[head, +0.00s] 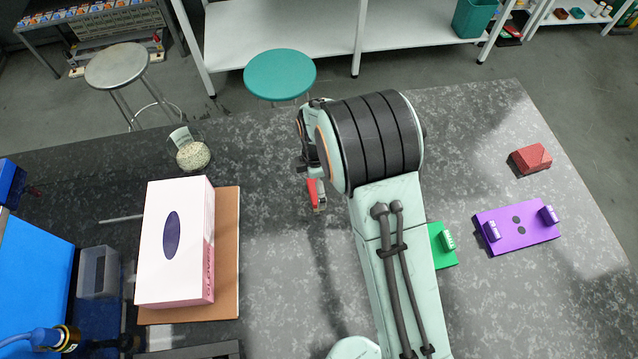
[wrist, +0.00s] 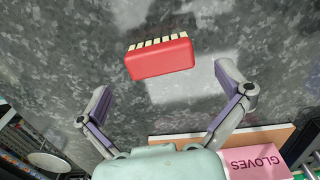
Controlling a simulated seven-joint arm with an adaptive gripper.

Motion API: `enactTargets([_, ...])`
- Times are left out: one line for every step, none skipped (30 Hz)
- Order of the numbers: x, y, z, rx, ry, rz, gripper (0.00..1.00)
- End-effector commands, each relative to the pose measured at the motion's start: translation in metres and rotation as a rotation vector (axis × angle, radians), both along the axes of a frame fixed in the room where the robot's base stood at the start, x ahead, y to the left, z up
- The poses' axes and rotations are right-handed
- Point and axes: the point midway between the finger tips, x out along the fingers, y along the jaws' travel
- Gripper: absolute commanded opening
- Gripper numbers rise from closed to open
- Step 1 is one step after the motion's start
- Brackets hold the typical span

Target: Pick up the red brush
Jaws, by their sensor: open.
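The red brush (wrist: 160,58), a red block with a row of pale bristles along one edge, lies on the grey speckled table in the wrist view. My gripper (wrist: 163,80) is open, its two fingers spread wide on the near side of the brush, with nothing held between them. In the head view a narrow strip of the red brush (head: 314,192) shows below my gripper (head: 309,165); my wrist and arm hide much of this area. I cannot tell the exact height of the fingers above the table.
A white glove box (head: 160,240) lies on a brown board (head: 228,255) to the left. Behind it stands a beaker of pale grains (head: 193,155). To the right are a green block (head: 442,247), a purple plate (head: 515,230) and a dark red block (head: 530,158). The table between is clear.

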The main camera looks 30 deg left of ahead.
Motion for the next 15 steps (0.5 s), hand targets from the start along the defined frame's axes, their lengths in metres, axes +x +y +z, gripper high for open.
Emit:
enactTargets([0.000,-0.001,-0.010,-0.003,0.003,-0.001,1.00])
enactTargets([0.000,-0.001,-0.014,-0.003,0.003,-0.001,1.00])
enactTargets([0.000,-0.001,-0.020,-0.002,0.002,-0.001,1.00])
enactTargets([0.000,-0.001,-0.024,-0.002,0.002,-0.002,1.00])
enactTargets([0.000,-0.001,-0.028,-0.002,0.002,-0.002,1.00])
enactTargets([0.000,-0.001,-0.032,-0.001,0.001,-0.002,1.00])
enactTargets([0.000,-0.001,-0.035,-0.001,0.001,-0.002,1.00])
enactTargets([0.000,-0.001,-0.037,-0.002,0.001,-0.002,1.00])
enactTargets([0.000,-0.001,-0.038,-0.001,0.001,-0.003,1.00])
enactTargets([0.000,-0.001,-0.039,-0.001,0.001,-0.003,1.00])
enactTargets([0.001,-0.001,-0.040,0.000,0.000,-0.003,1.00])
enactTargets([0.001,0.000,-0.040,0.001,-0.001,-0.003,1.00])
enactTargets([0.001,0.000,-0.040,0.001,-0.001,-0.003,1.00])
enactTargets([0.001,0.000,-0.040,0.001,-0.001,-0.003,1.00])
enactTargets([0.001,0.000,-0.040,0.001,-0.001,-0.003,1.00])
